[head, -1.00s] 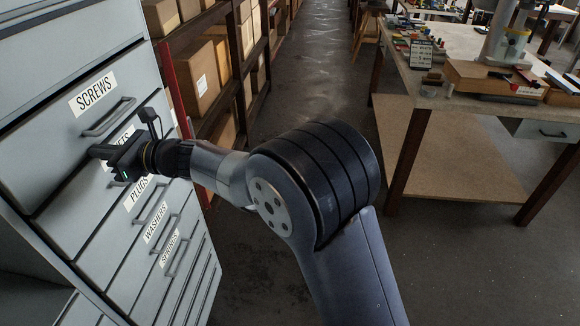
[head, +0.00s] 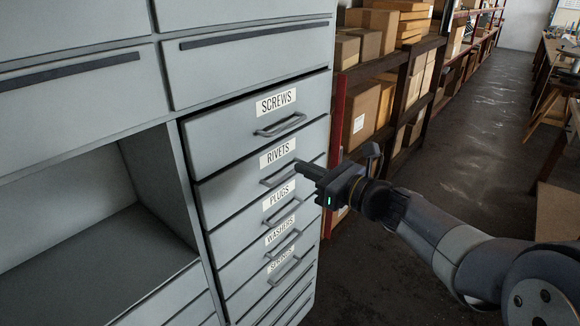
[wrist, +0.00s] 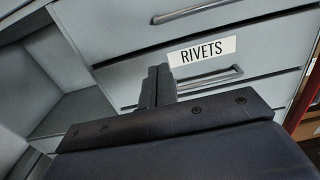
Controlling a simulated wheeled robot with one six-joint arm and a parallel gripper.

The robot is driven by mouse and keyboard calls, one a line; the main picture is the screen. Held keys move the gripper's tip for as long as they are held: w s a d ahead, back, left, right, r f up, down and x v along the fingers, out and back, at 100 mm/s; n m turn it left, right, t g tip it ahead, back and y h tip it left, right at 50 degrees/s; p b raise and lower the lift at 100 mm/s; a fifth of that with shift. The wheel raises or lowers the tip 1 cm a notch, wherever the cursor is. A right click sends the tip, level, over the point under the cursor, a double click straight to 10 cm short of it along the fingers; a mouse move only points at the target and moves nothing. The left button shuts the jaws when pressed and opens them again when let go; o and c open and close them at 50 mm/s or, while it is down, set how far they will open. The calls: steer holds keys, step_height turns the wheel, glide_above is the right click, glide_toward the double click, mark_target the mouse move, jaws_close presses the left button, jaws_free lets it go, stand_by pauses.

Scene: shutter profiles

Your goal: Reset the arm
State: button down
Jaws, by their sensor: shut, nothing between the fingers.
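My gripper (head: 303,169) is shut and empty. In the head view it points left at the grey drawer cabinet (head: 165,150), in front of the RIVETS drawer (head: 235,190) and close to its handle (head: 272,179). I cannot tell whether it touches the handle. In the wrist view the closed fingers (wrist: 157,80) show just left of the RIVETS label (wrist: 202,51). The drawers labelled SCREWS (head: 225,128), PLUGS, WASHERS and one blurred label form a column. The SCREWS drawer has a dark gap along its top edge; the RIVETS drawer looks shut.
An open empty cubby (head: 110,250) lies left of the drawers. A rack with cardboard boxes (head: 366,110) stands behind my gripper. The aisle floor (head: 470,120) to the right is clear. A wooden bench (head: 565,65) stands at the far right.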

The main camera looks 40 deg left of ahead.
mark_target(257, 148)
steer(key=shift+d, duration=1.05)
steer(key=a+p, duration=0.1)
steer(key=a, duration=0.8)
steer(key=w+a+p, duration=0.1)
steer(key=a, duration=0.4)
steer(key=shift+p, duration=0.35)
